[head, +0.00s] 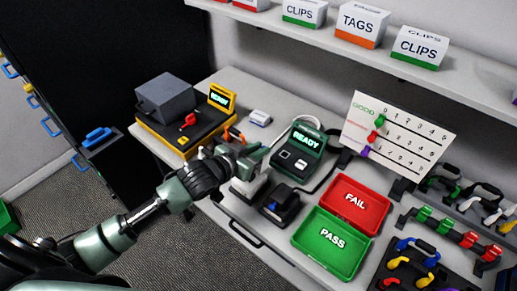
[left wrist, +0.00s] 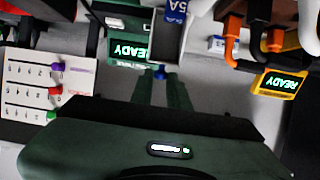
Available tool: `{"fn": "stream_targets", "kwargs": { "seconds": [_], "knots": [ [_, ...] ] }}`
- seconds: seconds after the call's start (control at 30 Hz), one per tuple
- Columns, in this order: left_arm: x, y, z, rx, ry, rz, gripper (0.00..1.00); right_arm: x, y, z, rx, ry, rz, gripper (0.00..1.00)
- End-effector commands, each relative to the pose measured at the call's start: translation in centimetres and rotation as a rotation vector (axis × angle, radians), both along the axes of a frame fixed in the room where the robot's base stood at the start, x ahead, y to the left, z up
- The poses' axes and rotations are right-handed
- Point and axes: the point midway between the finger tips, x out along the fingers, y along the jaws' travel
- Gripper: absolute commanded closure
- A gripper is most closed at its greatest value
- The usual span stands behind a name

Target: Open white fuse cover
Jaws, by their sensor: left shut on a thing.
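My left gripper (head: 252,158) reaches in from the left over a white fuse holder (head: 250,186) at the front of the bench. In the left wrist view its two green fingers (left wrist: 161,84) are shut on a small blue tab (left wrist: 160,72). The tab is at the edge of a pale panel, which seems to be the white fuse cover (left wrist: 168,48), with a blue 5A label (left wrist: 175,12) beyond it. The arm and fingers partly hide the holder in the head view, so I cannot tell how far the cover is open. My right gripper is not in view.
A green READY tester (head: 299,150) stands just behind, and a black holder with blue (head: 283,203) to the right. A yellow-black station (head: 184,122) is at left. Red FAIL (head: 374,224) and green PASS (head: 309,250) trays lie at right. A shelf (head: 460,87) overhangs the back.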

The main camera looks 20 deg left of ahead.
Motion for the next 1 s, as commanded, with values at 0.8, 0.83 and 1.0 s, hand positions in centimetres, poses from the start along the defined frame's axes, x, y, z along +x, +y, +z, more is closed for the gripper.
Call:
{"fn": "stream_targets", "kwargs": {
  "seconds": [0.8, 0.83, 1.0],
  "knots": [
    [-1.7, 0.6, 0.3, -0.039, -0.102, 0.001, 1.00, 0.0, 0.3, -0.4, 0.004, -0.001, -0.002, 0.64],
    [-1.8, 0.6, 0.2, -0.038, -0.102, 0.000, 1.00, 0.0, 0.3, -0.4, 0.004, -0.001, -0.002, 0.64],
    [-1.8, 0.7, 0.0, -0.037, -0.100, 0.000, 1.00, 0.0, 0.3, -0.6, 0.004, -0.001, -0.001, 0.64]
  ]
}}
